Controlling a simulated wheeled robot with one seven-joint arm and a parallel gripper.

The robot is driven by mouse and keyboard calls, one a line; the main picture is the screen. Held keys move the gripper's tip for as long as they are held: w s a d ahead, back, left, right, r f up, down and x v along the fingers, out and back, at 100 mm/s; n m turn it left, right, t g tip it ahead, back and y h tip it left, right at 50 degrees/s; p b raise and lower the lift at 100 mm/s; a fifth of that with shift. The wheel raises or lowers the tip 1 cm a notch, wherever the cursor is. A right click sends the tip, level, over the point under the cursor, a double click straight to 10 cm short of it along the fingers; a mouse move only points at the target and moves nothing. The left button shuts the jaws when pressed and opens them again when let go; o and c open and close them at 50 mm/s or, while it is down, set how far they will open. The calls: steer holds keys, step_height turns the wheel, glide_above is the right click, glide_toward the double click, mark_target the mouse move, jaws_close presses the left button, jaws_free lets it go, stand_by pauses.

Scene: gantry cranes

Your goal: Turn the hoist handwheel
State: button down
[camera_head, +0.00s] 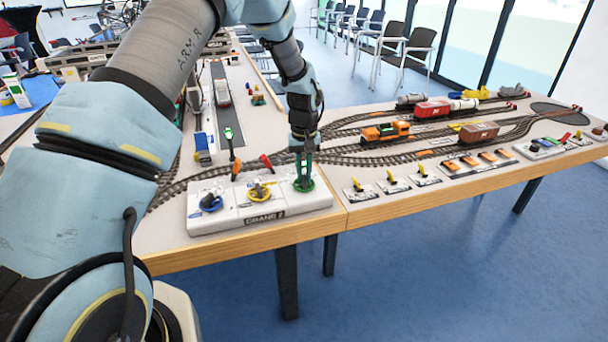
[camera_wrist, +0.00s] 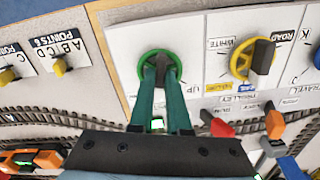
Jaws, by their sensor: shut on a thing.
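The green handwheel (camera_head: 312,187) sits at the right end of the white control panel (camera_head: 235,219) marked "CRANE". In the wrist view, the green handwheel (camera_wrist: 143,60) has the word "UP" printed beside it. My gripper (camera_head: 303,178) points down onto this wheel from above. In the wrist view, the two green fingers of my gripper (camera_wrist: 161,77) close on the dark grip across the wheel's middle and hide part of the rim. A yellow handwheel (camera_head: 259,192) and a blue handwheel (camera_head: 211,203) stand to its left on the same panel, apart from my gripper.
Red (camera_head: 266,161) and orange (camera_head: 236,168) levers stand close behind the panel. Model tracks carry an orange locomotive (camera_head: 385,132) and wagons on the right. Small yellow-lever switch plates (camera_head: 393,182) line the table's front edge to the right. Open blue floor lies before the table.

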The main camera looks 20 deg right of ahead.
mark_target(305, 176)
steer(key=n+b, duration=0.1)
steer(key=n, duration=0.2)
steer(key=shift+f, duration=0.1)
steer(key=n, duration=0.4)
steer(key=shift+d+b, duration=0.15)
steer(key=shift+b, duration=0.25)
steer(key=n, duration=0.5)
steer(key=shift+n, duration=0.3)
steer(key=c, duration=0.9)
jaws_free()
step_height(305, 176, up, 11)
steer(key=shift+b, duration=1)
